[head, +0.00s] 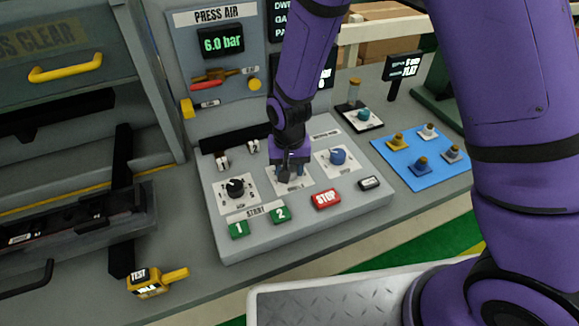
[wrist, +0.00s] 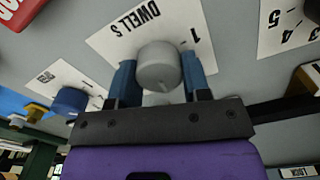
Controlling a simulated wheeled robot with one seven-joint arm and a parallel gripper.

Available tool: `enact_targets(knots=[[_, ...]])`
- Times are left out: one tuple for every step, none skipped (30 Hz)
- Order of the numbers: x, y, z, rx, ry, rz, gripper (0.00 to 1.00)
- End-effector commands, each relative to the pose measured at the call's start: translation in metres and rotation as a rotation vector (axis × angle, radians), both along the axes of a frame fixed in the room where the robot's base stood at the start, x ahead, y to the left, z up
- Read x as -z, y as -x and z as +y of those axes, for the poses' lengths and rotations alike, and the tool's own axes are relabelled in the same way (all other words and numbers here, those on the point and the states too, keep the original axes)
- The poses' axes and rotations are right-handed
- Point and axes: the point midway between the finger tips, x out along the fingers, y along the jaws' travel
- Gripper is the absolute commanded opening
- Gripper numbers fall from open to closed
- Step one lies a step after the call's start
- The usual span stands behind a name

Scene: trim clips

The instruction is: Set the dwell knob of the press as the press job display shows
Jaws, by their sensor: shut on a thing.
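The dwell knob (wrist: 158,66) is a grey round knob on a white plate marked DWELL S, in the wrist view. My gripper (wrist: 159,74) is shut on it, one blue finger on each side. A 1 shows on the plate to its right; the other marks are mostly hidden by the fingers. In the head view my gripper (head: 291,170) is down on the middle plate of the press panel and hides the knob. The press job display (head: 283,18) shows only the starts of its lines, DW, GA and PA; my arm covers the values.
A black knob (head: 235,187) is left of my gripper and a blue knob (head: 338,156) right. Green START buttons (head: 239,229) and a red STOP button (head: 326,198) lie in front. A blue mat (head: 405,178) with several pegs is at right.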

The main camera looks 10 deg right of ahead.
Motion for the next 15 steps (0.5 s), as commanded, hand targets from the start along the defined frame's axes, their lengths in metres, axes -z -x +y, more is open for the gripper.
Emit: enact_targets(knots=[[-0.0007, -0.0011, 0.0003, -0.041, -0.002, -0.002, 0.20], [-0.0007, -0.0012, 0.0003, -0.069, -0.002, -0.002, 0.20], [-0.0007, -0.0013, 0.0004, -0.107, -0.002, -0.002, 0.20], [-0.0007, -0.0013, 0.0005, -0.136, -0.002, -0.003, 0.20], [-0.0007, -0.0012, 0.0007, -0.164, -0.002, -0.003, 0.20], [-0.0008, -0.0011, 0.0010, -0.202, -0.002, -0.002, 0.20], [-0.0007, -0.0011, 0.0010, -0.231, -0.002, -0.003, 0.20], [-0.0008, -0.0013, 0.0009, -0.259, -0.002, -0.003, 0.20], [-0.0008, -0.0013, 0.0010, -0.297, -0.002, -0.003, 0.20], [-0.0008, -0.0012, 0.0012, -0.326, -0.002, -0.003, 0.20], [-0.0008, -0.0010, 0.0015, -0.354, -0.002, -0.003, 0.20], [-0.0008, -0.0010, 0.0017, -0.393, -0.002, -0.003, 0.20], [-0.0008, -0.0011, 0.0015, -0.421, -0.001, -0.003, 0.20], [-0.0008, -0.0011, 0.0015, -0.448, -0.002, -0.003, 0.20], [-0.0008, -0.0010, 0.0017, -0.487, -0.002, -0.003, 0.20]])
